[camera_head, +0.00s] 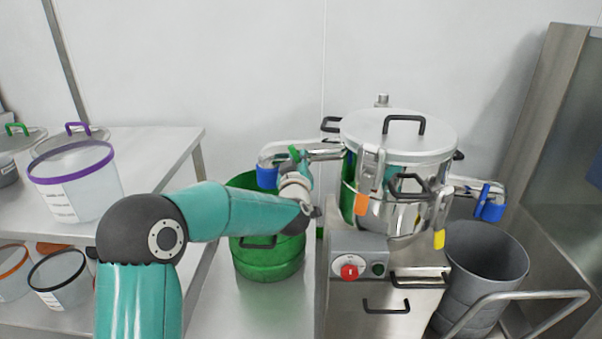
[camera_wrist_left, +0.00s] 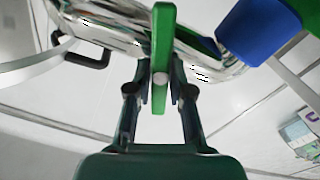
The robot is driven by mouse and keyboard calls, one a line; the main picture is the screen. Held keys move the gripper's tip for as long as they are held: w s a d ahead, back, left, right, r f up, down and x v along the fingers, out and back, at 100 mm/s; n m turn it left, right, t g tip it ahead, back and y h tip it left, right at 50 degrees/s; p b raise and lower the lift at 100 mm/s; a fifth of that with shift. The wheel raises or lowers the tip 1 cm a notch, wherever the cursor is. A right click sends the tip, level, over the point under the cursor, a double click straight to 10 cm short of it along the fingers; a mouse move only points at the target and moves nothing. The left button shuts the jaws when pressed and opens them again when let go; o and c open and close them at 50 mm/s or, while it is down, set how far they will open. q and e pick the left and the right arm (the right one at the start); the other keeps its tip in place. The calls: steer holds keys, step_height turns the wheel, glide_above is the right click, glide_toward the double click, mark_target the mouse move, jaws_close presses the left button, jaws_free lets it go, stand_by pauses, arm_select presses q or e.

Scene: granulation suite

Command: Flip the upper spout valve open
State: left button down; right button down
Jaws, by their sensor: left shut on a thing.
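The upper spout (camera_head: 320,152) is a shiny metal pipe on the left side of the steel vessel (camera_head: 400,160), with a blue end cap (camera_head: 267,177). Its valve has a green lever (camera_head: 294,153), partly hidden by my left gripper. In the left wrist view the green lever (camera_wrist_left: 163,45) stands upright in the picture, crossing the metal pipe (camera_wrist_left: 105,32), with the blue cap (camera_wrist_left: 256,30) to the right. My left gripper (camera_wrist_left: 160,95) has its fingers closed on either side of the lever. My right gripper is not in view.
A second spout (camera_head: 468,184) with a blue lever and cap is on the vessel's right. A green bin (camera_head: 268,258) stands below the left spout and a grey bin (camera_head: 485,262) below the right one. A control box with a red knob (camera_head: 349,272) is in front. A shelf table (camera_head: 150,150) is left.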

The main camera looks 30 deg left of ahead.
arm_select(q)
steer(key=n+b, duration=0.5)
steer(key=f+n+b, duration=0.1)
steer(key=n+b, duration=0.2)
steer(key=shift+s+a+f, duration=0.1)
steer(key=shift+s+a, duration=0.05)
steer(key=shift+a, duration=0.1)
steer(key=shift+f+n+b, duration=0.1)
steer(key=shift+n+b, duration=1.65)
steer(key=shift+n, duration=0.65)
steer(key=c, duration=1.1)
jaws_free()
steer(key=shift+a, duration=0.1)
steer(key=shift+o, duration=0.2)
steer(key=shift+s, duration=0.15)
